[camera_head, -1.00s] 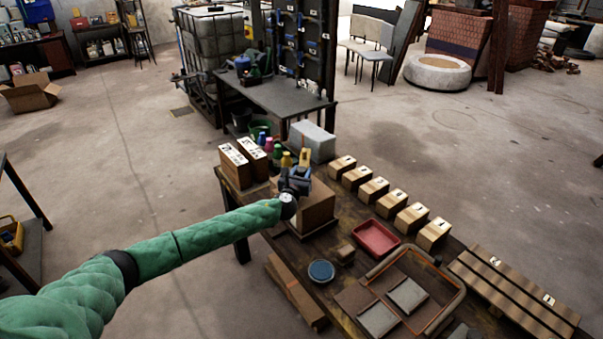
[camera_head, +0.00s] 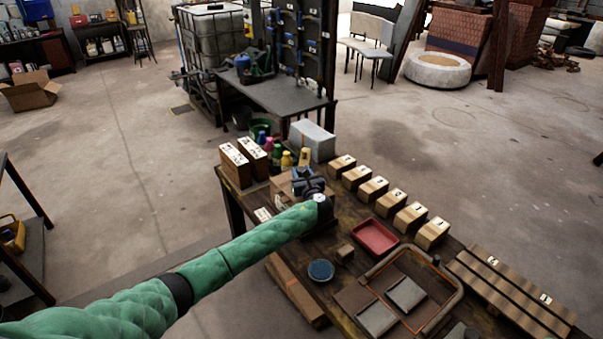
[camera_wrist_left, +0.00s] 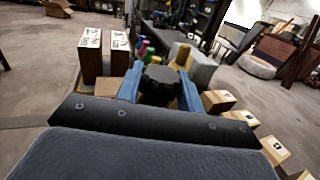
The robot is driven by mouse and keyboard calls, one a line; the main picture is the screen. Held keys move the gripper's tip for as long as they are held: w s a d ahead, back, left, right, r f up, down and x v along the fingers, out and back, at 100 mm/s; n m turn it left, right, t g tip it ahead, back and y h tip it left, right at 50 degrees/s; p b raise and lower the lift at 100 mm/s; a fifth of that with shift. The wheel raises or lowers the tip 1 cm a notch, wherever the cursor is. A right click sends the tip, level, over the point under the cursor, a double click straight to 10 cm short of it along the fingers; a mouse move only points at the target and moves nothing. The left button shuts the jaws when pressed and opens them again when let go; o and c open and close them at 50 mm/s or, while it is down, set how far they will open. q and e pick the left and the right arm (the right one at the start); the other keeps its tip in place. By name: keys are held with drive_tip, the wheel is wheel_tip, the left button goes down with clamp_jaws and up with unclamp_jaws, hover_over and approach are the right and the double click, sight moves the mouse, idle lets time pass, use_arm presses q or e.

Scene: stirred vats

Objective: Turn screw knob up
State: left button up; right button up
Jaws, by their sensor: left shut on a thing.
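A black knob with a scalloped rim (camera_wrist_left: 160,84) shows in the left wrist view, between the two blue fingers of my left gripper (camera_wrist_left: 159,88). The gripper is shut on it. In the head view my left gripper (camera_head: 304,178) is over the far left part of the wooden table, at a cardboard-brown box (camera_head: 284,186). The gripper and wrist hide the knob there. A tan upright piece (camera_head: 304,157) stands just beyond the gripper; it also shows behind the knob in the left wrist view (camera_wrist_left: 180,55). My right gripper is not in view.
Two brown labelled boxes (camera_head: 237,167) and several coloured bottles (camera_head: 270,146) stand close behind my left gripper. A grey box (camera_head: 312,139) is beyond.

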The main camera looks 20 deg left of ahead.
use_arm(q)
drive_tip(key=shift+d+n+g+y, duration=0.15)
drive_tip(key=shift+n+g+y, duration=0.8)
drive_tip(key=shift+y, duration=0.25)
drive_tip(key=n+g+y+b, duration=0.1)
drive_tip(key=n+g+y, duration=0.1)
drive_tip(key=n+g, duration=0.1)
drive_tip(key=shift+w+y, duration=0.1)
drive_tip(key=shift+y, duration=0.3)
drive_tip(key=n+g+y+b, duration=0.1)
drive_tip(key=n+g, duration=0.1)
drive_tip(key=g, duration=0.2)
drive_tip(key=n+g+y+b, duration=0.2)
drive_tip(key=n+g, duration=0.1)
drive_tip(key=g, duration=0.1)
drive_tip(key=shift+r+n+g+b, duration=0.1)
drive_tip(key=shift+n+g+b, duration=0.4)
drive_tip(key=shift+n+g, duration=0.55)
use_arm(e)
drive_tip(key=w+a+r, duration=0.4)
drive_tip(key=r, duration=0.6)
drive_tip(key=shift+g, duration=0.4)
use_arm(q)
drive_tip(key=o, duration=1)
